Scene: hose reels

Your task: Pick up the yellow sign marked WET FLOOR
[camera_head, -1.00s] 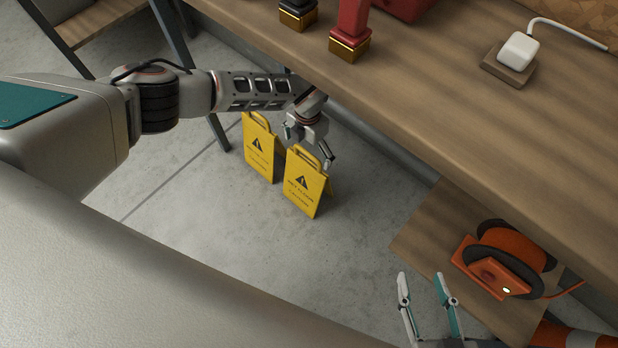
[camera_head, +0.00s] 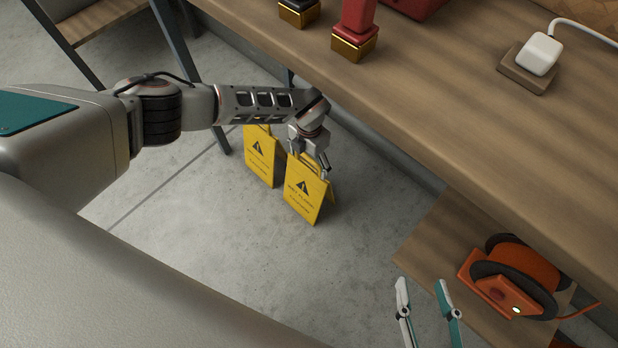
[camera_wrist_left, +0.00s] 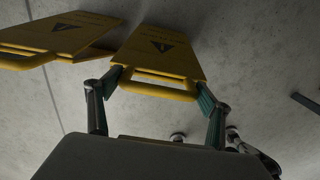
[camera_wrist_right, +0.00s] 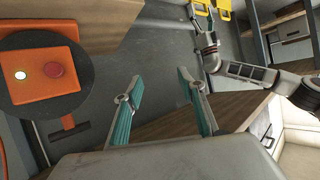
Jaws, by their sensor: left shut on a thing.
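Two yellow folding signs stand side by side on the grey floor. The nearer sign (camera_head: 304,198) has a black warning triangle and small lettering that seems to read WET FLOOR. My left gripper (camera_head: 312,168) is at its top edge. In the left wrist view, the fingers of my left gripper (camera_wrist_left: 160,84) close on both sides of this sign's top (camera_wrist_left: 158,52), with its handle between them. The other yellow sign (camera_head: 259,160) is just to the left, its lettering too small to read. My right gripper (camera_head: 423,286) is open and empty, away from the signs.
A wooden bench (camera_head: 440,85) overhangs the floor behind the signs and carries red-and-gold objects (camera_head: 355,38) and a white block (camera_head: 539,53). An orange hose reel (camera_head: 512,275) sits on a lower wooden board (camera_head: 425,240). Floor in front of the signs is clear.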

